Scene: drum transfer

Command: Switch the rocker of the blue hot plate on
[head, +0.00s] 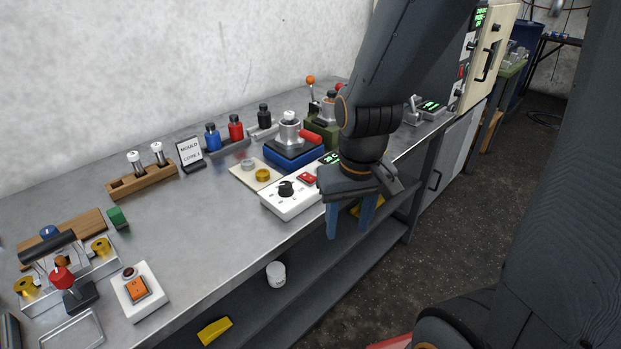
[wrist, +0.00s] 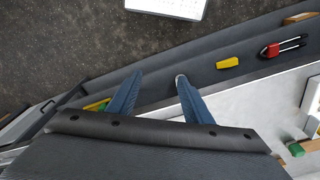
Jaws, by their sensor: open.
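The blue hot plate (head: 284,158) stands on the bench with a metal vessel (head: 289,130) on it. Part of a green display shows beside my arm. The right end of the box is partly hidden by my gripper, and I cannot tell the rocker's position. My gripper (head: 347,226) points down, open and empty, in front of the bench edge and right of the box. In the wrist view the open fingers (wrist: 160,76) are over the lower shelf and floor.
Red and blue bottles (head: 236,128) stand to the left. A white switch box with an orange rocker (head: 139,288) is at the front left. The lower shelf holds a white jar (head: 276,273) and a yellow piece (head: 214,331).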

